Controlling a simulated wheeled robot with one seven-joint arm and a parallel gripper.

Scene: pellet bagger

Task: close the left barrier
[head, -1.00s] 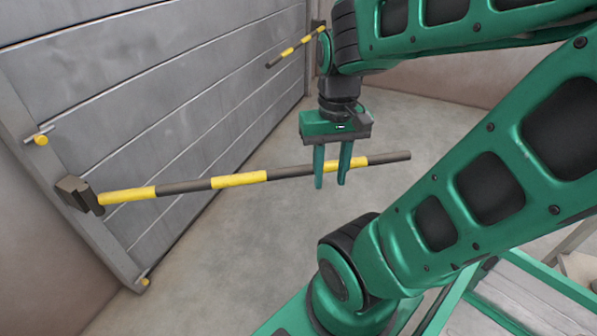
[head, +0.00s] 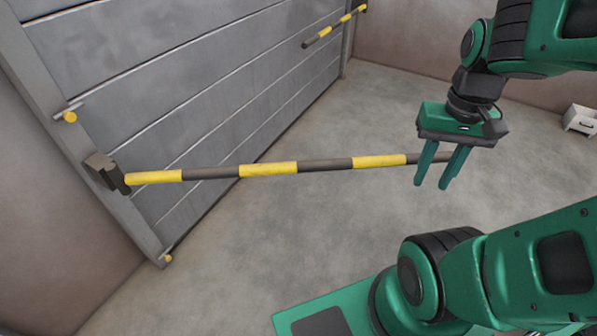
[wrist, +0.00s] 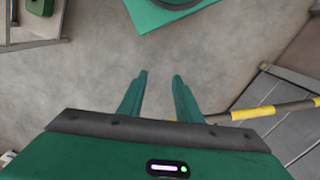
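The left barrier (head: 268,170) is a long black-and-yellow striped bar on a dark bracket (head: 103,172) at the near left end of a grey panelled gate. It sticks out from the gate over the floor. Its free end is at my gripper (head: 431,186), which hangs with two green fingers pointing down. The fingers are apart with nothing seen between them. In the wrist view, the bar (wrist: 255,112) comes in from the right and passes behind the right finger of my gripper (wrist: 160,75). I cannot tell whether they touch.
A second striped bar (head: 335,25) is on the gate's far end. Yellow-tipped pegs (head: 70,117) stick out of the gate's near edge post. A white box (head: 580,120) stands on the floor at the right. Bare floor (head: 300,225) lies around the left barrier.

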